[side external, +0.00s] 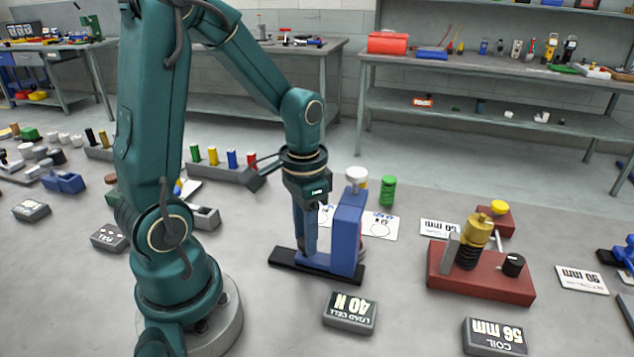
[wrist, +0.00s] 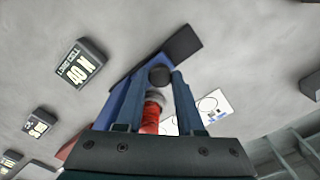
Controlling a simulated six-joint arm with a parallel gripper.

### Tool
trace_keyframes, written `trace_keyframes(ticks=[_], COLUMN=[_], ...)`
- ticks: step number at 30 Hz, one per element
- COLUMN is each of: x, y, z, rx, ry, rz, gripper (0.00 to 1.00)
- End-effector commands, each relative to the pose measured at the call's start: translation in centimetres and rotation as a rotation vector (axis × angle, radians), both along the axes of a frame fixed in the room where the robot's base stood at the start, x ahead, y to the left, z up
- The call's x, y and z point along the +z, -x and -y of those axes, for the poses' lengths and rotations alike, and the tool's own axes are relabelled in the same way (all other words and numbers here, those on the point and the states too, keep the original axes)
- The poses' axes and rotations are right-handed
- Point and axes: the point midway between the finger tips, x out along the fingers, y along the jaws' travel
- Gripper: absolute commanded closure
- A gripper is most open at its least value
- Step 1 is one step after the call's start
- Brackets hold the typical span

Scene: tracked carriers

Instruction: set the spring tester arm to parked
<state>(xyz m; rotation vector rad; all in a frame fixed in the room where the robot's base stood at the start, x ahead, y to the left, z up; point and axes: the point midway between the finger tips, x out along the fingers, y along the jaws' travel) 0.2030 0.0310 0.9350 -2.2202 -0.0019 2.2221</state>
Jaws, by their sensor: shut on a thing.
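The spring tester is a blue upright frame (side external: 347,235) on a black base plate (side external: 288,258), with a white knob on top (side external: 356,174). My gripper (side external: 306,248) points down at the left side of the frame, low over the base. In the wrist view the blue frame (wrist: 117,104) and black base (wrist: 182,44) lie beyond my fingers. My gripper (wrist: 159,73) is shut on a dark round knob (wrist: 159,76). A grey and red part (wrist: 151,118) shows between the fingers. In the side view my fingers hide the knob, and the arm's position is hard to tell.
A load cell block reading 40 N (side external: 350,312) stands in front of the tester. A red-based fixture with a yellow and black column (side external: 482,280) stands to the right, near a 56 mm coil block (side external: 495,337). A green spring (side external: 387,191) and printed card (side external: 381,226) are behind.

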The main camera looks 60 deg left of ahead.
Motion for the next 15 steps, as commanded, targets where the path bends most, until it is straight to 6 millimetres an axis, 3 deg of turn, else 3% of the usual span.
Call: trace_keyframes(ticks=[5, 15], x=[0.1, 0.1], y=[0.2, 3.5], z=[-0.4, -3.9], rx=[0.004, 0.010], ry=[-0.001, -0.003], rz=[0.005, 0.007], gripper=[1.00, 1.00])
